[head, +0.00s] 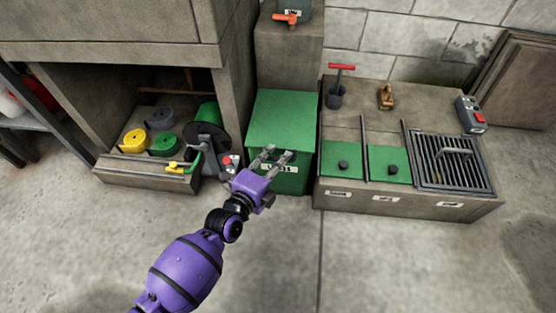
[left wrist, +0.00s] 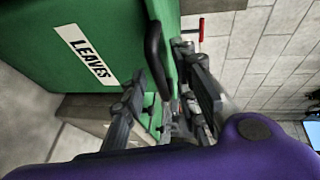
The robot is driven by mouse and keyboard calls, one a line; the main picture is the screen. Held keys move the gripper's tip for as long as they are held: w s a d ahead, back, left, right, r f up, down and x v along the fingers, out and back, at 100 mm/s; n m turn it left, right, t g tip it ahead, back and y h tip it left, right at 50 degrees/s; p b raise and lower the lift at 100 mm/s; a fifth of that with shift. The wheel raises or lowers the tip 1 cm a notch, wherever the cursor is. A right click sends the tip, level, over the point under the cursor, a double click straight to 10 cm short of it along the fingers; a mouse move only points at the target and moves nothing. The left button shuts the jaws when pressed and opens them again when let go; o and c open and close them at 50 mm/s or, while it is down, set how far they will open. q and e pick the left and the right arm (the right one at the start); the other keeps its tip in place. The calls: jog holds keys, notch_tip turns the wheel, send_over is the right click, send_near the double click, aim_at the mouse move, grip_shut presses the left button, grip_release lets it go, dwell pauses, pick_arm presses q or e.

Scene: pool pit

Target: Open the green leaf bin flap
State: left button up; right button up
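The green leaf bin (head: 291,183) stands left of the low bench, with its flap (head: 283,117) lying down over the top. Its white LEAVES label (left wrist: 86,53) shows in the left wrist view. A black handle (left wrist: 153,55) sits at the flap's front edge in that view. My left gripper (head: 278,151) is open at the front of the flap. In the left wrist view its fingers stand on either side of the handle, apart from each other; I cannot tell whether they touch it. My right gripper is not in view.
The bench (head: 335,197) at right holds a metal grate (head: 452,173), green panels and a red-handled tool (head: 341,85). A hose reel (head: 208,137) and coiled hoses (head: 165,144) sit in the alcove at left. The floor in front is clear.

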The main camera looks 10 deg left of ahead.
pick_arm(q)
jog(key=shift+w+d+f, duration=0.1)
jog(key=shift+w, duration=0.4)
grip_shut()
jog(key=shift+f, duration=0.1)
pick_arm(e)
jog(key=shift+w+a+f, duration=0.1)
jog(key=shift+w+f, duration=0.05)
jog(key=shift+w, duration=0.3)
